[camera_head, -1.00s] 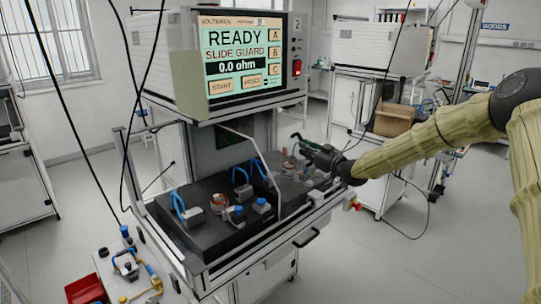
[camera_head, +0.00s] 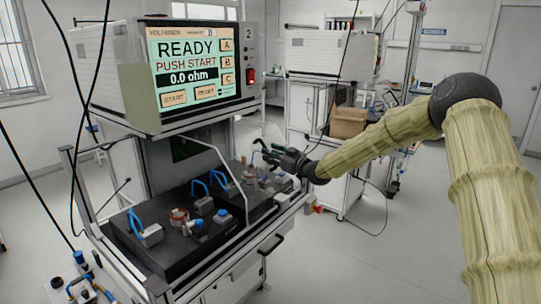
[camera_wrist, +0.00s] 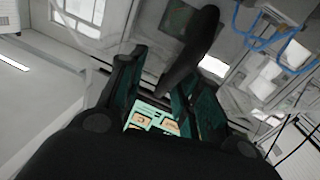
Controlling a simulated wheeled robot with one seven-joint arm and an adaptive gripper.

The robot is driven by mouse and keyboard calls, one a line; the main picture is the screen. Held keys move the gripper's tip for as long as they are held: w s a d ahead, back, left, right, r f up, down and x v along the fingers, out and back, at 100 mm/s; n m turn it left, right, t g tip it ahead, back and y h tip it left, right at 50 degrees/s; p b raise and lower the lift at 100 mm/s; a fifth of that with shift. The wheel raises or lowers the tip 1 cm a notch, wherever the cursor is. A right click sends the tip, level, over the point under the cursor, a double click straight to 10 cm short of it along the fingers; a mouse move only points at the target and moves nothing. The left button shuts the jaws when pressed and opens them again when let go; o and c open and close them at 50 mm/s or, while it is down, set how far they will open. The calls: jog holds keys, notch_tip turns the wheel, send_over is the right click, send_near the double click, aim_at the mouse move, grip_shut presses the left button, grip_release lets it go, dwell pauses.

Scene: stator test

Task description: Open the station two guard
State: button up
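Station two (camera_head: 185,65) has a screen (camera_head: 188,70) reading READY, PUSH START and 0.0 ohm, with a "2" label beside it. A thin pale guard frame (camera_head: 228,168) slants over the black fixture bed (camera_head: 165,255). Any clear panel is hard to make out, so I cannot tell how far the guard is open. My gripper (camera_head: 263,150) is at the right of the bed, beyond the slanting frame. In the wrist view my gripper (camera_wrist: 165,95) has its teal-padded fingers apart. A dark elongated bar (camera_wrist: 198,45) shows between or beyond them; contact is unclear.
A copper-coloured stator (camera_head: 179,216), blue-handled clamps (camera_head: 152,232) and blue-capped blocks (camera_head: 222,217) sit on the bed. Another white station (camera_head: 325,60) with a cardboard box (camera_head: 347,122) stands behind. Open floor lies at the right. Dark cables hang at the left.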

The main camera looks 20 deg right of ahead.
jog(key=shift+a, duration=0.35)
jog(key=shift+s, duration=0.25)
jog(key=v, duration=1.1)
jog(key=shift+s+d, duration=0.25)
jog(key=shift+d, duration=0.2)
